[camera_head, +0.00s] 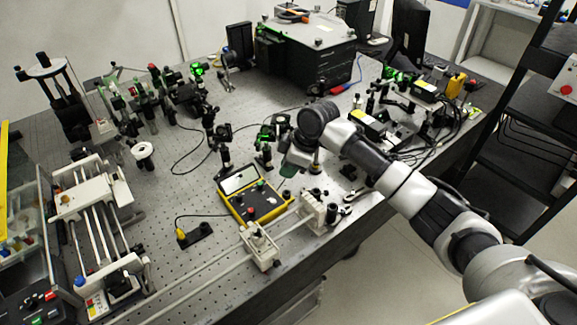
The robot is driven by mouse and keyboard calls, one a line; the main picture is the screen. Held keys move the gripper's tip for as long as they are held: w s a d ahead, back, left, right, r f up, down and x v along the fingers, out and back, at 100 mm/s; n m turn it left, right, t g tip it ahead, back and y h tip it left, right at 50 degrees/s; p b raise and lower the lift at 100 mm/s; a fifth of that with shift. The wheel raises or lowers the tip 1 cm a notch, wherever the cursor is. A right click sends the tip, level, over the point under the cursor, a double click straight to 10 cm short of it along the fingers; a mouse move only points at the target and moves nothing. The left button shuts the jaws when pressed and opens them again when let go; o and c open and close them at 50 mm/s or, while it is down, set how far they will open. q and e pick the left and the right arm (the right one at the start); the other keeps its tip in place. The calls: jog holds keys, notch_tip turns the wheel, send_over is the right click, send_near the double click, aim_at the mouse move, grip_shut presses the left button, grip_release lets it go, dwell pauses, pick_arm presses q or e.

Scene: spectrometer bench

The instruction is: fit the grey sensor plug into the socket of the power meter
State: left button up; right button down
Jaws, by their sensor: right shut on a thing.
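The power meter (277,211) is a yellow-edged box with a dark face, a raised lid and several coloured knobs; it lies on the middle of the bench. My right arm reaches in from the right, and my right gripper (299,165) points down just beyond the meter's upper right corner. It is shut, apparently on the grey sensor plug, but the wrist hides the fingertips and most of what they hold. The meter's socket is too small to make out. My left gripper is not in view.
A white clamp block (262,246) on long rails stands in front of the meter. A small dark base (200,232) with a thin cable lies to its left. Several optic mounts (222,142) stand behind. The perforated bench (165,205) is fairly clear left of the meter.

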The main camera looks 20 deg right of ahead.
aim_at(284, 194)
jog(key=shift+w+a+p, duration=0.1)
jog(key=shift+w+p, duration=0.05)
jog(key=shift+p, duration=0.35)
jog(key=shift+f+b, duration=0.5)
jog(key=shift+f, duration=0.35)
jog(key=shift+f+b, duration=0.55)
jog(key=shift+f, duration=0.9)
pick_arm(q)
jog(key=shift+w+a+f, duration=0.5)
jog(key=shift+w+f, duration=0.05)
pick_arm(e)
jog(key=shift+f, duration=0.15)
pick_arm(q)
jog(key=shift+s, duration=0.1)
pick_arm(e)
jog(key=shift+f, duration=0.1)
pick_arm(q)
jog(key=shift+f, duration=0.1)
pick_arm(e)
jog(key=shift+f, duration=0.1)
pick_arm(q)
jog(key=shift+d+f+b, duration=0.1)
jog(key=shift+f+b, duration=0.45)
jog(key=shift+b, duration=0.15)
pick_arm(e)
jog(key=shift+f, duration=1.15)
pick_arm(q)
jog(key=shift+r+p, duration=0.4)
pick_arm(e)
jog(key=shift+s+f, duration=0.3)
